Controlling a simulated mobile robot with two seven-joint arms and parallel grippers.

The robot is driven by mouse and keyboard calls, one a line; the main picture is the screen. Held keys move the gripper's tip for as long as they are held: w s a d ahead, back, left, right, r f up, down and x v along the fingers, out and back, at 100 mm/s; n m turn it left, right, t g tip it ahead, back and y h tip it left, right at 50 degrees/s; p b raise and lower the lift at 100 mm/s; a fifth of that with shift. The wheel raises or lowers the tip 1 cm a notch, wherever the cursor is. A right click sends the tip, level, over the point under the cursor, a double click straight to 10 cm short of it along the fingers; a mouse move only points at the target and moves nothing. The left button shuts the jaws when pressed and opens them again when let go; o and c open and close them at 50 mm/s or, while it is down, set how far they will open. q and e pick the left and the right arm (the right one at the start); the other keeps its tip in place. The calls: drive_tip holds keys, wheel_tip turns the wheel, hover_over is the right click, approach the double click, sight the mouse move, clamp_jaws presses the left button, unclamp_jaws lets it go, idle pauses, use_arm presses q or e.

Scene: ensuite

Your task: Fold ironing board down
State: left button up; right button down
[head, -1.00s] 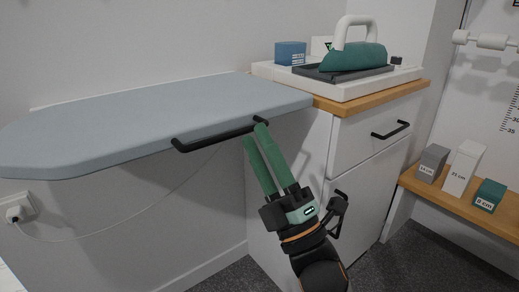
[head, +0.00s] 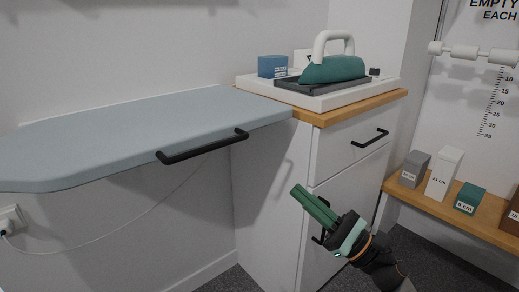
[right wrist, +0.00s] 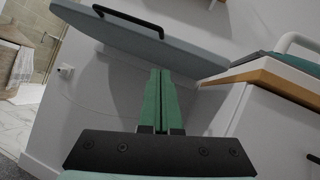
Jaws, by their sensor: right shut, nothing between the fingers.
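The ironing board (head: 110,138) is a grey-blue panel standing out level along the wall, left of the cabinet. A black bar handle (head: 203,147) runs along its front edge; it also shows in the right wrist view (right wrist: 128,20). My right gripper (head: 301,191) has green fingers and is shut and empty. It is in front of the cabinet, below and to the right of the handle, apart from it. In the right wrist view the gripper's fingers (right wrist: 160,76) lie side by side, with the board above and beyond them. My left gripper is not in view.
A white cabinet (head: 265,190) with a wooden top stands right of the board, with a black drawer handle (head: 370,138). An iron (head: 333,66) sits on a tray on top. A cord hangs below the board. A low wooden shelf (head: 480,208) with boxes is at the right.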

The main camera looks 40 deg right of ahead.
drive_tip(key=s+r+p+x, duration=0.1)
drive_tip(key=p+x, duration=0.1)
drive_tip(key=x, duration=1)
drive_tip(key=shift+a+r+n+p, duration=0.3)
drive_tip(key=shift+a+r+n, duration=0.1)
drive_tip(key=shift+r, duration=0.1)
